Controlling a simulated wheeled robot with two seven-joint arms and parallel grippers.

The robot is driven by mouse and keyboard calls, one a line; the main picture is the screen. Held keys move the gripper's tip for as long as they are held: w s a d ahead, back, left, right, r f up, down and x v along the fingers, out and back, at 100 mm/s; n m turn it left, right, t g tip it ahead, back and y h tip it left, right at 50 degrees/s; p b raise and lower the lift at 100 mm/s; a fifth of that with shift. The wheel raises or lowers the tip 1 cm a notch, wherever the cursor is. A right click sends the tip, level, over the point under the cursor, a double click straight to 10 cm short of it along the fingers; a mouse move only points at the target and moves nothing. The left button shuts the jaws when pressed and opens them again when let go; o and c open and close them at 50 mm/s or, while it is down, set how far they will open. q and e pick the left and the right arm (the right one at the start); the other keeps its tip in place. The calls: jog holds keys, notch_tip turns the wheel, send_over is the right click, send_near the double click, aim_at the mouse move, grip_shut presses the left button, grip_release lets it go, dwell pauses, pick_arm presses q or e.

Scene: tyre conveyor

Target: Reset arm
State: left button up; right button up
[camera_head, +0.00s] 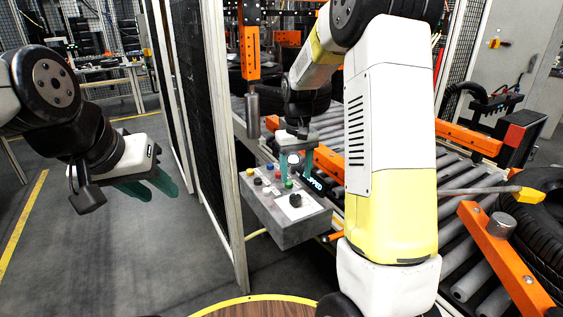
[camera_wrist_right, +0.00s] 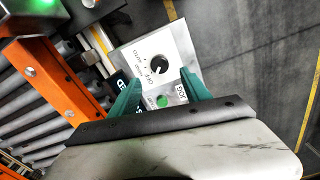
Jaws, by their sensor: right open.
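My right gripper (camera_head: 297,168) points down over the control box (camera_head: 287,226) in the head view, its teal fingers apart and nothing seen between them. In the right wrist view the open right gripper (camera_wrist_right: 160,90) frames the panel. A black rotary knob (camera_wrist_right: 158,65) lies just beyond the fingertips, and a green button (camera_wrist_right: 162,101) shows between the fingers. I cannot tell whether the fingers touch the panel. My left gripper (camera_head: 155,186) hangs at the left in the head view, its teal fingers open and empty, well away from the box.
A dark mesh fence (camera_head: 205,110) with a pale post stands between my left gripper and the box. The grey floor at the left is clear.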

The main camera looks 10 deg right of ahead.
jog(key=s+r+t+y, duration=0.1)
jog(key=s+r+t, duration=0.2)
jog(key=s+r, duration=0.7)
jog(key=s+a+r+t, duration=0.1)
jog(key=s+r, duration=0.1)
jog(key=s, duration=0.5)
jog(key=s+a+r+m+t+y, duration=0.1)
jog(key=s+r+t, duration=0.1)
jog(key=s, duration=0.5)
jog(key=shift+r, duration=0.15)
